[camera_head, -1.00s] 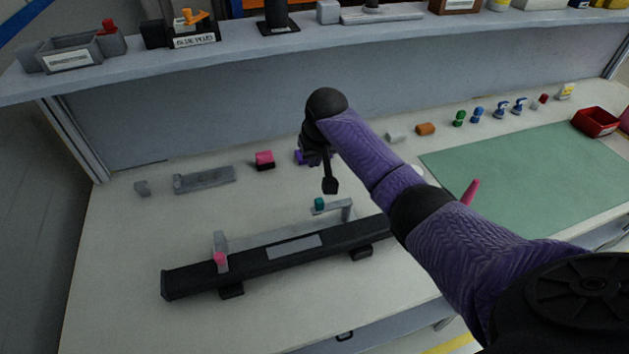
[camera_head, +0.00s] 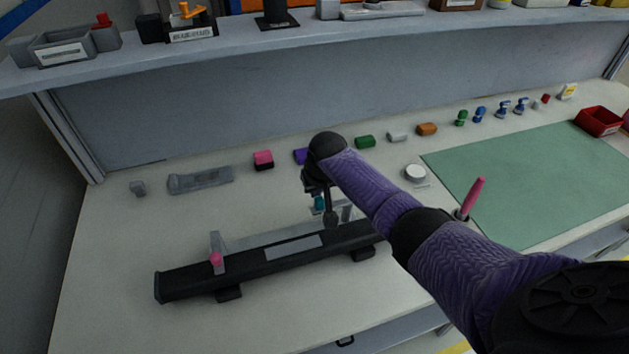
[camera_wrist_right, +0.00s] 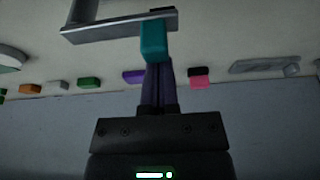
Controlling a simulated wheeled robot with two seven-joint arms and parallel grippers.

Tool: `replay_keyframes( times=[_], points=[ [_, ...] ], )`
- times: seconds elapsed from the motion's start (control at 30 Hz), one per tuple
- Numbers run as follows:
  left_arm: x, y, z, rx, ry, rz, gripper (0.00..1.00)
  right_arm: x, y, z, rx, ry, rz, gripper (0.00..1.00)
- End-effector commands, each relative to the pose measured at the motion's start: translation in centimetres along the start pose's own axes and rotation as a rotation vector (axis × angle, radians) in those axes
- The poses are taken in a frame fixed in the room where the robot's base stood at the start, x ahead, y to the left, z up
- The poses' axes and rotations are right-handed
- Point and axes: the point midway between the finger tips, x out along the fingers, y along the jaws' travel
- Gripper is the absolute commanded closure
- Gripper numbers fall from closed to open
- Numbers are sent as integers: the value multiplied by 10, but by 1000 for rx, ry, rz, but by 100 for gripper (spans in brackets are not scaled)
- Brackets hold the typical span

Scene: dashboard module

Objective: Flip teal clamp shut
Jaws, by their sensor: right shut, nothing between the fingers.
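The teal clamp tip (camera_head: 319,203) sits at the end of a grey clamp arm (camera_head: 346,210) on the right part of a long black dashboard module (camera_head: 263,264). In the right wrist view the teal tip (camera_wrist_right: 154,42) hangs at the end of the grey arm (camera_wrist_right: 110,28). My right gripper (camera_head: 331,222) is shut and empty, pointing down right beside the teal tip. In the right wrist view its fingers (camera_wrist_right: 156,85) end next to the teal tip; I cannot tell if they touch it. My left gripper is not in view.
A second clamp with a pink tip (camera_head: 216,259) stands upright on the module's left part. Coloured blocks line the back, including a purple block (camera_head: 301,156). A pink pen-like object (camera_head: 471,196) stands by the green mat (camera_head: 540,175). The table's front left is clear.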

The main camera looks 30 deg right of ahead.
Motion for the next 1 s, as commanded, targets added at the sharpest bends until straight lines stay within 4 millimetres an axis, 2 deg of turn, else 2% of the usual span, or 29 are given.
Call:
replay_keyframes(
  times=[0.73,1.0],
  points=[
    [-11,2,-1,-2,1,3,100,-2,-2,6,-85,-1,-30,100],
    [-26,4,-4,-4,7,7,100,-7,-2,13,-189,-2,-66,100]
  ],
)
